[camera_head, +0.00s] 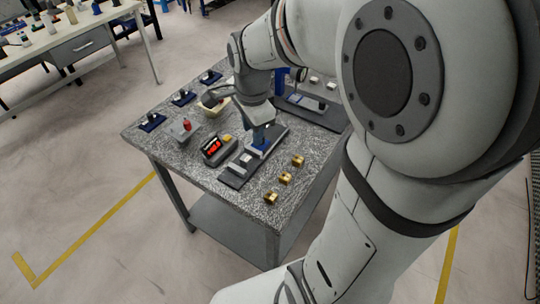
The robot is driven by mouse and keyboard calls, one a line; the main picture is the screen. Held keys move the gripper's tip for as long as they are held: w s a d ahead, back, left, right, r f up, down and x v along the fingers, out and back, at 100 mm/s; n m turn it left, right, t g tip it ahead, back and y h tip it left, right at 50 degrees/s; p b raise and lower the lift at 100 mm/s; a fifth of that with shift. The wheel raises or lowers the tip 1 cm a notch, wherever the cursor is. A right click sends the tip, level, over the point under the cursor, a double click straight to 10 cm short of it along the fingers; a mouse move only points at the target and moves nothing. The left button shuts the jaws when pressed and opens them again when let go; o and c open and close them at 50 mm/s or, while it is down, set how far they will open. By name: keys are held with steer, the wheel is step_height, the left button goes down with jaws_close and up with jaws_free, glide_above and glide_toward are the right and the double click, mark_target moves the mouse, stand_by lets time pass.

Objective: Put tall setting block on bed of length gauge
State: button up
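A dark, flat bed with a blue part and pale metal pieces along it, which looks like the length gauge (234,178), lies on the granite table. My gripper (263,132) points down over the far part of this bed, close to the blue part. Its fingers are too small and blended with the gauge to tell whether they are open or hold anything. Small pale blocks sit on blue pads at the left (152,121), further back (183,96) and at the back edge (210,76). I cannot tell which block is the tall setting block.
Several brass pieces (285,178) line the right. A grey plate with a red item (184,129), a yellowish bin (212,104) and another dark fixture (310,107) stand around. The front left tabletop is clear.

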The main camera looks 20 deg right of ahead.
steer(key=s+r+n+t, duration=0.1)
steer(key=s+r+n, duration=0.1)
steer(key=s+n, duration=1)
steer(key=n, duration=0.4)
steer(key=shift+s+r+t, duration=0.2)
steer(key=shift+r+t, duration=0.15)
steer(key=shift+t, duration=0.05)
steer(key=shift+a, duration=0.1)
